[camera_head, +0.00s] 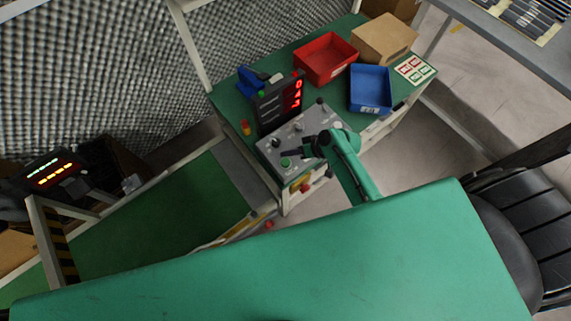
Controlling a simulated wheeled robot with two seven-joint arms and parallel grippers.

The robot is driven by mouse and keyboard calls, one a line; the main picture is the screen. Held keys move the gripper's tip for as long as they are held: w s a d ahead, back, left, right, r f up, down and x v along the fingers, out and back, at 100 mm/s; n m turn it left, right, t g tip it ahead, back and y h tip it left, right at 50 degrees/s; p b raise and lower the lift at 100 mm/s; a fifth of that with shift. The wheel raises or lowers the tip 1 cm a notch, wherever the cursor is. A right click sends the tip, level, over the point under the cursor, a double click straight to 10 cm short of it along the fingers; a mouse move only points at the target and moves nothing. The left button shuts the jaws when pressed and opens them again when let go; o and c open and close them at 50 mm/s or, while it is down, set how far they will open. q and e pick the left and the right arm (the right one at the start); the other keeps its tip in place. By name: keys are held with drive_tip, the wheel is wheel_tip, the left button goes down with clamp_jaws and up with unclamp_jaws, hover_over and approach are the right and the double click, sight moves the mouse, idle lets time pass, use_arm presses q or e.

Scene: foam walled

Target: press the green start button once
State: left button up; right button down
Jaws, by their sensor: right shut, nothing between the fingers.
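The green start button (285,162) is a small round green cap on the front left part of a grey sloped control panel (272,149). My right gripper (292,154) reaches over the panel from the right. It is shut and empty. Its dark fingertips are right beside the green button in the picture, on its upper side. I cannot tell whether they touch it or hover above it. My left gripper is not in view.
Other knobs (276,143) are on the panel, and a dark display (279,103) with red digits stands behind it. A red bin (325,60), a blue bin (370,88) and a cardboard box (384,39) are on the green bench. A black chair (530,215) is at right.

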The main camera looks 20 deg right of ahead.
sight(289, 163)
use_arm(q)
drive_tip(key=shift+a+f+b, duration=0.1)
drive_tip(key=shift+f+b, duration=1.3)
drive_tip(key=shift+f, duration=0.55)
use_arm(e)
drive_tip(key=shift+f, duration=2.2)
drive_tip(key=shift+f, duration=0.1)
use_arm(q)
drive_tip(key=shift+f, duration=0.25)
use_arm(e)
drive_tip(key=shift+f, duration=0.3)
use_arm(q)
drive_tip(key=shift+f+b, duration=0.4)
drive_tip(key=shift+b, duration=0.25)
use_arm(e)
drive_tip(key=shift+f, duration=0.55)
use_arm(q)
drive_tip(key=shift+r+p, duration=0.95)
use_arm(e)
drive_tip(key=shift+r, duration=0.95)
wheel_tip(289, 163, up, 5)
drive_tip(key=p, duration=0.5)
drive_tip(key=shift+r, duration=0.1)
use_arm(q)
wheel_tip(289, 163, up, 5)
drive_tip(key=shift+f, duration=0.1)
